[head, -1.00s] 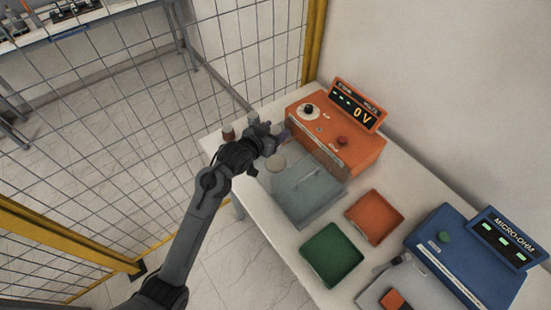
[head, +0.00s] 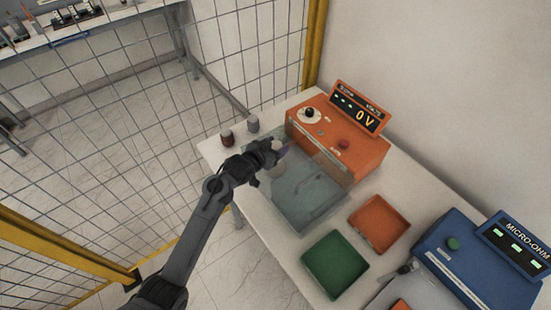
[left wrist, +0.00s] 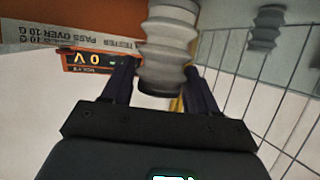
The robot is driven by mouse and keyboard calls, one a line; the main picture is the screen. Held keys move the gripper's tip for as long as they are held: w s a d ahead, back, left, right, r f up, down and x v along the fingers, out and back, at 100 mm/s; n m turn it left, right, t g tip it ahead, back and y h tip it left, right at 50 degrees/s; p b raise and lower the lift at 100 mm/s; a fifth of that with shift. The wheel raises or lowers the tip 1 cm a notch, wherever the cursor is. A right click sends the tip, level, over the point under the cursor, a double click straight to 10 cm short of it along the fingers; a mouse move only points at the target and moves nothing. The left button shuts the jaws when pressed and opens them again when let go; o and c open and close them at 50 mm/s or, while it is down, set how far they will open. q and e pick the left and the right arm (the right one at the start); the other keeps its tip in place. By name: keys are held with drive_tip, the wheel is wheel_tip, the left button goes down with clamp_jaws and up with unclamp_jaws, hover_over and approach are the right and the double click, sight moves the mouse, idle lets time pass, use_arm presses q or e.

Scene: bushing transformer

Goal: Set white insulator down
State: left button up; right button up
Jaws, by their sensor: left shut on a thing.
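My left gripper (head: 270,154) is over the table beside the orange tester. In the left wrist view its two fingers (left wrist: 160,85) stand either side of the ribbed, pale grey-white insulator (left wrist: 167,45) and are shut on it. In the head view the gripper mostly hides the insulator. Whether the insulator touches a surface below cannot be seen. My right gripper is not in view.
The orange tester (head: 340,147) reads 0 V, with a clear-walled enclosure (head: 310,195) before it. A brown insulator (head: 227,138) and a grey one (head: 253,123) stand at the table's far left corner. Green (head: 335,264) and orange (head: 379,223) trays and a blue micro-ohm meter (head: 478,262) lie nearer.

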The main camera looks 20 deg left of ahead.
use_arm(q)
drive_tip(key=shift+f, duration=2.6)
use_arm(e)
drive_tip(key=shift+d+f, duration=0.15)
use_arm(q)
drive_tip(key=o, duration=1.2)
drive_tip(key=shift+f, duration=0.15)
drive_tip(key=shift+s+a+r, duration=0.15)
drive_tip(key=shift+s+r, duration=0.2)
drive_tip(key=shift+s, duration=0.05)
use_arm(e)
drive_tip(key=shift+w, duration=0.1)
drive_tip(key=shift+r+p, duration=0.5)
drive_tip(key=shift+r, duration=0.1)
use_arm(q)
drive_tip(key=v, duration=1.1)
